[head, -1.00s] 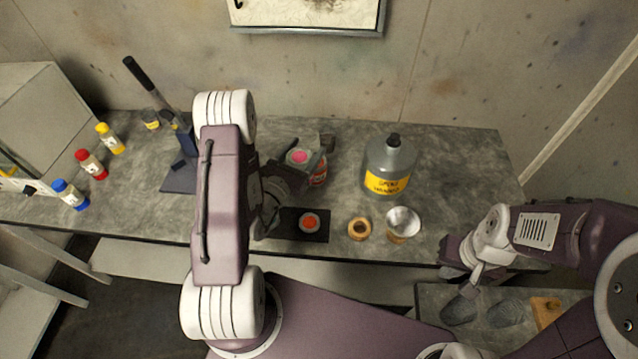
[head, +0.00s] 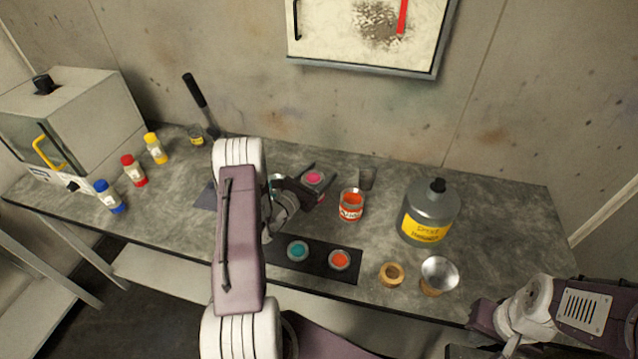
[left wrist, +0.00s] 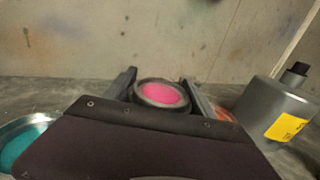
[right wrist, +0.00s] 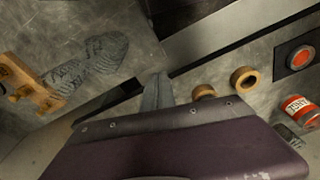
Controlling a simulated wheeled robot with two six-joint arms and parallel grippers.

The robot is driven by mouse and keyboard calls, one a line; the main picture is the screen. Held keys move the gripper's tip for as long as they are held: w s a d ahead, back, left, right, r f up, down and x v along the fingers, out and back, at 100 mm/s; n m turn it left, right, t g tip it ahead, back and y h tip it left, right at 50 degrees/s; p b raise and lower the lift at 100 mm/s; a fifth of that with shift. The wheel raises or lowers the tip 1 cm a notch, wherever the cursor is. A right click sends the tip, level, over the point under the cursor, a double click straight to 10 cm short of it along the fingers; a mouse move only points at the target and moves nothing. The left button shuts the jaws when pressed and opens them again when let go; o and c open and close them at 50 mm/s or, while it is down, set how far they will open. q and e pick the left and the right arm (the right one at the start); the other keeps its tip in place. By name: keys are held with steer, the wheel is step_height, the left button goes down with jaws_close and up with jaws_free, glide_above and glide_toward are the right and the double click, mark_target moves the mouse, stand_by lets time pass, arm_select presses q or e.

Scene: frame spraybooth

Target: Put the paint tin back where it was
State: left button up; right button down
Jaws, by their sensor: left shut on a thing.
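My left gripper (head: 318,177) is shut on the paint tin with pink paint (head: 314,179), over the back half of the bench. In the left wrist view the pink tin (left wrist: 162,94) sits between both dark fingers; whether its base touches the bench is hidden. A tin with orange paint and a red-and-white label (head: 351,205) stands just right of it. A dark mat (head: 318,258) at the bench front carries a teal round piece (head: 298,250) and an orange one (head: 339,260). My right gripper (right wrist: 157,92) is low at the right, its fingers together and empty.
A grey bottle with a yellow label (head: 430,212), a metal cup (head: 439,275) and a wooden ring (head: 391,274) stand to the right. Yellow, red (head: 134,170) and blue bottles stand left, by a grey booth (head: 75,120).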

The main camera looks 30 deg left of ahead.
arm_select(q)
steer(key=shift+d+f, duration=0.1)
step_height(320, 180, down, 4)
steer(key=shift+r, duration=0.1)
steer(key=o, duration=1.8)
steer(key=shift+r+p, duration=0.15)
steer(key=shift+p, duration=0.15)
steer(key=s+b, duration=0.1)
steer(key=s, duration=0.2)
steer(key=s+a, duration=0.1)
steer(key=s, duration=0.3)
steer(key=s+a+b, duration=0.1)
steer(key=s, duration=0.3)
steer(key=shift+f+b, duration=0.2)
steer(key=shift+b, duration=0.1)
steer(key=shift+s, duration=0.5)
